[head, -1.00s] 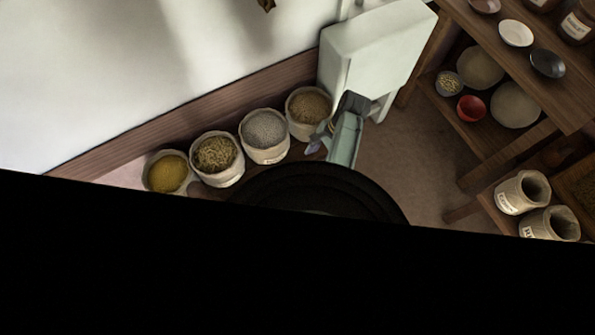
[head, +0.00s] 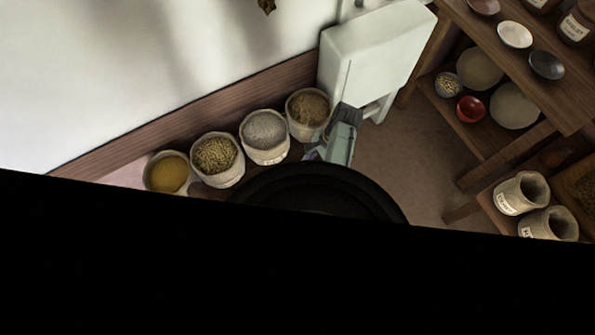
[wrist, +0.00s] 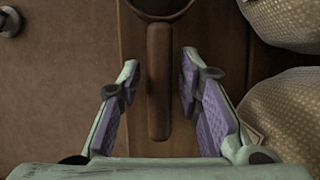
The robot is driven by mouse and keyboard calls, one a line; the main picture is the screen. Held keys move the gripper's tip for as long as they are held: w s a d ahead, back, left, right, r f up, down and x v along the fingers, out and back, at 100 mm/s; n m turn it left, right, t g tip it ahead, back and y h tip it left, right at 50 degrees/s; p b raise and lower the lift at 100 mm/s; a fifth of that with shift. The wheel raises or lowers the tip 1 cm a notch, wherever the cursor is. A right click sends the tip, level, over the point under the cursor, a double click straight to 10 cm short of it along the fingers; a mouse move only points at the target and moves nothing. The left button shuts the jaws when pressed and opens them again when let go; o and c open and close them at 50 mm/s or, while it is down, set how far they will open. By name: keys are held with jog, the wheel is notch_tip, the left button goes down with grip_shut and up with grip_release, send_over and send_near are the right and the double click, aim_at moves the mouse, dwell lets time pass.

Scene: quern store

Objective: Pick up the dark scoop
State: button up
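The dark brown scoop (wrist: 159,100) lies on a wooden board in the wrist view. Its round bowl is at the top edge, partly cut off, and its straight handle points down the picture. My gripper (wrist: 159,64) is open, with one purple-padded finger on each side of the handle. A gap shows between each finger and the handle, and nothing is held. In the head view my gripper (head: 313,152) is low beside the grain sacks, partly hidden by my arm. I cannot make out the scoop there.
Several open sacks of grain (head: 265,150) stand along the wall to the left of my gripper. A pale cabinet (head: 370,50) stands behind it. Wooden shelves (head: 480,135) with bowls and jars are at the right. Two woven sacks (wrist: 285,110) lie close by at right in the wrist view.

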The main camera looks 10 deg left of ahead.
grip_shut()
dwell(0.5)
